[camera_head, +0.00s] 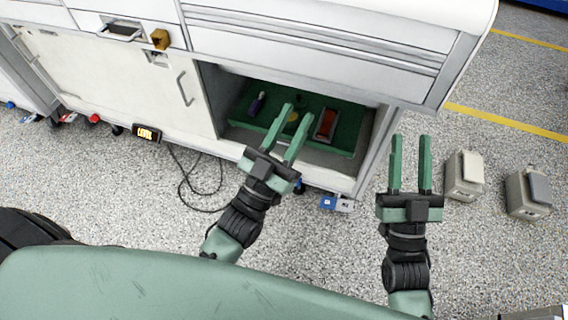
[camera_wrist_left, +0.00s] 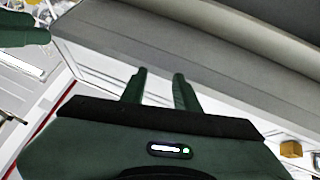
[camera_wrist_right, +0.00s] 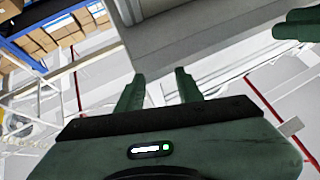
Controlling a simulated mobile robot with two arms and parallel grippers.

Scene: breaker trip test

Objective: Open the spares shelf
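The white cabinet (camera_head: 115,75) has a low compartment that stands open in the head view. Inside is a green shelf (camera_head: 349,125) holding a purple item (camera_head: 257,103), a yellow round item (camera_head: 293,117) and a red-and-grey item (camera_head: 326,125). A closed white panel with a bar handle (camera_head: 185,88) is left of the opening. My left gripper (camera_head: 298,111) is open and empty, its fingers overlapping the opening in the picture; how deep they reach I cannot tell. My right gripper (camera_head: 411,138) is open and empty, right of the cabinet's side edge.
Two grey boxes (camera_head: 464,175) (camera_head: 528,193) stand on the floor at right. A lit yellow display (camera_head: 147,134) is at the cabinet's base, with a black cable (camera_head: 183,185) on the floor.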

